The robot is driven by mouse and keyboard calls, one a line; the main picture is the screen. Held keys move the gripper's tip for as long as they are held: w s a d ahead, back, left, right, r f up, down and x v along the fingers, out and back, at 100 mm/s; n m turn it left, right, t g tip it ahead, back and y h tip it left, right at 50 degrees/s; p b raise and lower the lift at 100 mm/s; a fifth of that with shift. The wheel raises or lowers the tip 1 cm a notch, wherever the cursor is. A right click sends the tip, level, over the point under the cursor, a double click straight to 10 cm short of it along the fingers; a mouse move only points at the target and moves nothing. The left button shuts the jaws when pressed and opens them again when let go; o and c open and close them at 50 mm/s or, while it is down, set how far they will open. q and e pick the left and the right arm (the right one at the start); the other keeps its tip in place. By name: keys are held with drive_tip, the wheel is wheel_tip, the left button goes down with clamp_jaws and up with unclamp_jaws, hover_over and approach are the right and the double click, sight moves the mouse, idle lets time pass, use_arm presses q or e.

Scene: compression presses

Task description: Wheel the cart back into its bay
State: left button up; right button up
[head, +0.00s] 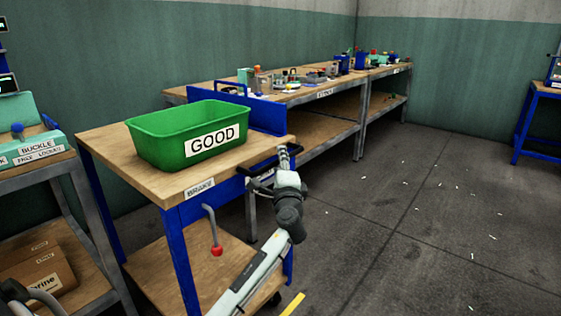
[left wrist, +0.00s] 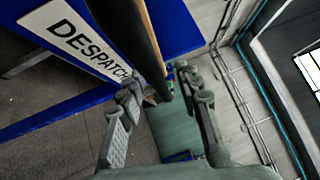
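The cart has a wooden top (head: 110,150), a blue frame, a lower wooden shelf and a black handle (head: 257,167) at its right end. A green bin marked GOOD (head: 185,133) stands on it. Below the BRAKE label a grey lever with a red knob (head: 216,250) hangs down. My left gripper (head: 284,152) is at the handle's far part. In the left wrist view the black handle bar (left wrist: 133,40) runs down toward the gap between my left gripper's spread fingers (left wrist: 158,90); firm contact is not visible. A DESPATCH label shows beside it. My right gripper is out of view.
A wooden-topped bench (head: 300,97) with small items stands behind the cart. A shelf unit (head: 40,170) with a BUCKLE label is close at left. A blue table (head: 540,90) is at far right. Grey floor (head: 430,230) at right is open, with small white scraps. A yellow floor line (head: 293,304) shows below.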

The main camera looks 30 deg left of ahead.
use_arm(q)
clamp_jaws()
idle(0.5)
